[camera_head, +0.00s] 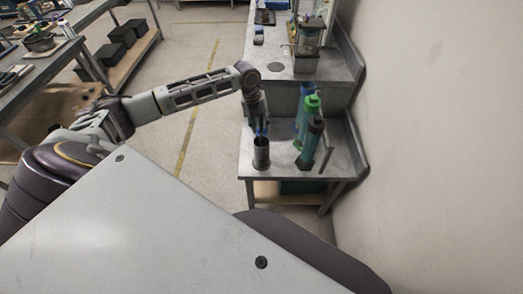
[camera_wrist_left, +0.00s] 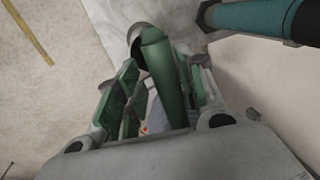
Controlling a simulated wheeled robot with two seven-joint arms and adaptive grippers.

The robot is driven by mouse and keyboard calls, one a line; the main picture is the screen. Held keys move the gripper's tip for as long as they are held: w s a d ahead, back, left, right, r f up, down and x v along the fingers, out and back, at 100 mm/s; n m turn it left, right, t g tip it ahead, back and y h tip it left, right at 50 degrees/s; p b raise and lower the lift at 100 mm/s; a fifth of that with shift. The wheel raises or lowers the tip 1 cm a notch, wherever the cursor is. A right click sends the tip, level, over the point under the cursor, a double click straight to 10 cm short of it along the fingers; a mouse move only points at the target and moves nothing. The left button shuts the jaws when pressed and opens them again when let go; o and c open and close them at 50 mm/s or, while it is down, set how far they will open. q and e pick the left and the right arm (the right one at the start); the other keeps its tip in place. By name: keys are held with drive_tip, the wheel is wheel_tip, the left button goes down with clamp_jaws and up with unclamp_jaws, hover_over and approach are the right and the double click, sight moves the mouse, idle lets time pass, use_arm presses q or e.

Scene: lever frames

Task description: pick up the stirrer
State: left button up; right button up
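My left gripper (camera_head: 262,128) reaches down from the left over a dark upright cup (camera_head: 261,153) on the metal table. In the left wrist view, a green rod-like thing (camera_wrist_left: 166,72), which I take to be the stirrer, lies between the two fingers of the gripper (camera_wrist_left: 160,85). A gap shows beside the left finger, so the gripper looks open around it. The far end of the rod is at the dark round mouth of the cup (camera_wrist_left: 135,36). In the head view the stirrer is mostly hidden by the gripper. My right gripper is not in view.
A teal bottle (camera_head: 312,143), also in the left wrist view (camera_wrist_left: 250,17), and a green bottle (camera_head: 310,108) stand right of the cup. A blue bottle (camera_head: 302,98) is behind them. A higher counter (camera_head: 280,85) and a wall (camera_head: 430,120) bound the table.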

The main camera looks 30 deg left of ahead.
use_arm(q)
drive_tip(key=c, duration=0.8)
clamp_jaws()
drive_tip(key=shift+r, duration=0.1)
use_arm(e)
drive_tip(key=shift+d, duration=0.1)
use_arm(q)
drive_tip(key=shift+r, duration=0.1)
